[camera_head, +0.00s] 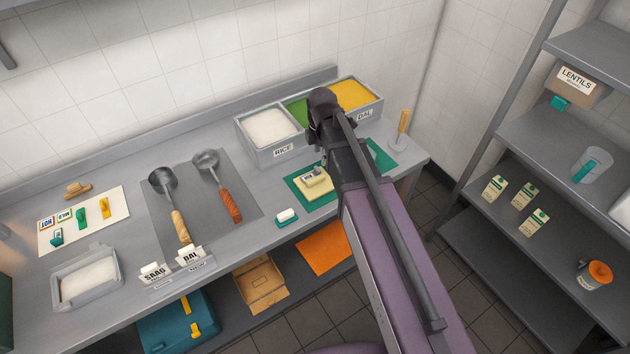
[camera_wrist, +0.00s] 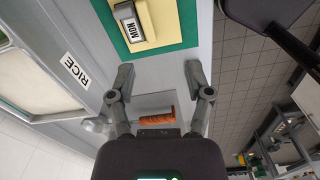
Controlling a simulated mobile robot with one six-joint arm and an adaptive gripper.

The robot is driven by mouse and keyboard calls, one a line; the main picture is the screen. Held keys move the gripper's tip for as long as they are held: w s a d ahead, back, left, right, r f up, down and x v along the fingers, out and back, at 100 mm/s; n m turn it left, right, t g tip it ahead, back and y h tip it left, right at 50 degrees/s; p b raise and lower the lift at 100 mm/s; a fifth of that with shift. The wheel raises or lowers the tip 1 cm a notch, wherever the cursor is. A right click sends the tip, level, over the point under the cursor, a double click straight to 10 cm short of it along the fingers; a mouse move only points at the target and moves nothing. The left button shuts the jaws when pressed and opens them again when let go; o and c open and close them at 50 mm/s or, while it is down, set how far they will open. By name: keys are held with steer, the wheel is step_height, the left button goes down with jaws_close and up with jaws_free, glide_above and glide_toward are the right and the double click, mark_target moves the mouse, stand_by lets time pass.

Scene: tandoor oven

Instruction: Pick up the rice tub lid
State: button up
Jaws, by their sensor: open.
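The grey rice tub (camera_head: 265,149), labelled RICE, stands at the back of the counter with a white surface inside its rim. In the wrist view, the tub (camera_wrist: 51,117) is at the left edge, partly cut off. In the head view my arm hides the fingers and part of the tubs.
A yellow block (camera_head: 314,184) with a MON tag (camera_wrist: 126,20) lies on a green mat (camera_head: 296,195). A green-filled tub and a yellow-filled DAL tub (camera_head: 365,116) adjoin the rice tub. Two ladles (camera_head: 230,204) lie on a grey mat. A wooden-handled tool (camera_head: 404,124) stands at right.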

steer(key=shift+w+a+r+n, duration=0.1)
steer(key=shift+w+a+n, duration=0.1)
steer(key=shift+a+n, duration=0.3)
steer(key=shift+w+a+r+n, duration=0.1)
steer(key=shift+w+a+n, duration=0.05)
steer(key=shift+a+n, duration=0.35)
steer(key=shift+f, duration=0.2)
steer(key=b, duration=0.9)
glide_above(314, 180)
step_height(314, 180, down, 8)
steer(key=shift+s+f, duration=0.1)
steer(key=shift+f, duration=0.05)
steer(key=f+b, duration=0.2)
steer(key=f, duration=0.1)
steer(key=shift+w+f+b, duration=0.15)
steer(key=shift+w+b, duration=0.1)
steer(key=shift+b, duration=0.15)
steer(key=shift+f+b, duration=0.95)
steer(key=shift+s, duration=0.1)
jaws_close()
